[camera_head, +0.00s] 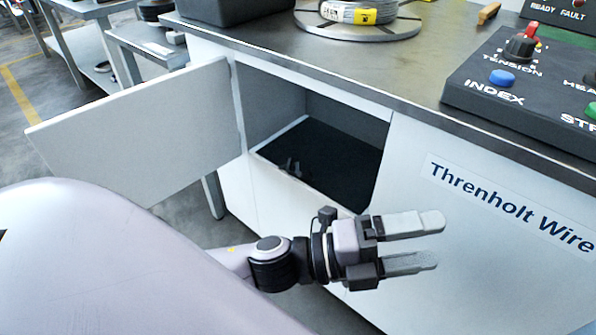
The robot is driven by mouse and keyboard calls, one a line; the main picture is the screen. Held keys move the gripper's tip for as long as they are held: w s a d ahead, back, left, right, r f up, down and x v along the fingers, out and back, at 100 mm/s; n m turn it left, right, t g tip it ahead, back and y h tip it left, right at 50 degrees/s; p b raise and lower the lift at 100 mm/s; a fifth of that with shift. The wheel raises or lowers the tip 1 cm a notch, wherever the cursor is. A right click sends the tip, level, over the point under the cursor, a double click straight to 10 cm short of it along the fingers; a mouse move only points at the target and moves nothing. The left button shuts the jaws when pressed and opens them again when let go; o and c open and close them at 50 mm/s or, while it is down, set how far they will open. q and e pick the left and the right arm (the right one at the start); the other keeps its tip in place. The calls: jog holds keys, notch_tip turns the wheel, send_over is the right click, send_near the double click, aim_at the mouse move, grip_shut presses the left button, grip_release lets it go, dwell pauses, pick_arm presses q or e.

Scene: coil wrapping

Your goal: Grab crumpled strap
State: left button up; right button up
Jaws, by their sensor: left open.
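My left gripper (436,241) is open and empty, in front of the cabinet's white front panel. Its two grey fingers point right, with a clear gap between them. The cabinet opening (345,115) is up and to the left of the gripper, and has a dark bottom. A small dark irregular shape (292,167) shows faintly near the left of that dark bottom. I cannot tell if it is the crumpled strap; no strap shows clearly. My right gripper is not in view.
The white cabinet door (130,130) stands swung open to the left. On the dark worktop (400,75) are a wire coil (357,12) on a round plate, and a control box (530,85) with buttons and a red-topped knob. Floor and other benches lie at the left.

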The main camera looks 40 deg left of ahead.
pick_arm(q)
jog(key=s+a+f+m+g+y, duration=0.1)
jog(key=a+f+m+g+y, duration=0.75)
jog(key=m, duration=1.45)
jog(key=w+a+f+m+y, duration=0.2)
jog(key=a+y, duration=0.2)
jog(key=a, duration=0.8)
jog(key=w+a+f+m+y, duration=0.1)
jog(key=w+a+m+y, duration=0.15)
jog(key=a, duration=1.05)
jog(key=b, duration=0.2)
send_near(295, 168)
notch_tip(295, 168, down, 5)
jog(key=shift+w+d+r+y, duration=0.1)
jog(key=shift+w+d+y, duration=0.3)
jog(key=shift+w, duration=0.6)
jog(key=b+x, duration=0.2)
jog(key=x, duration=0.2)
jog(key=shift+s+f, duration=0.1)
jog(key=shift+f, duration=0.4)
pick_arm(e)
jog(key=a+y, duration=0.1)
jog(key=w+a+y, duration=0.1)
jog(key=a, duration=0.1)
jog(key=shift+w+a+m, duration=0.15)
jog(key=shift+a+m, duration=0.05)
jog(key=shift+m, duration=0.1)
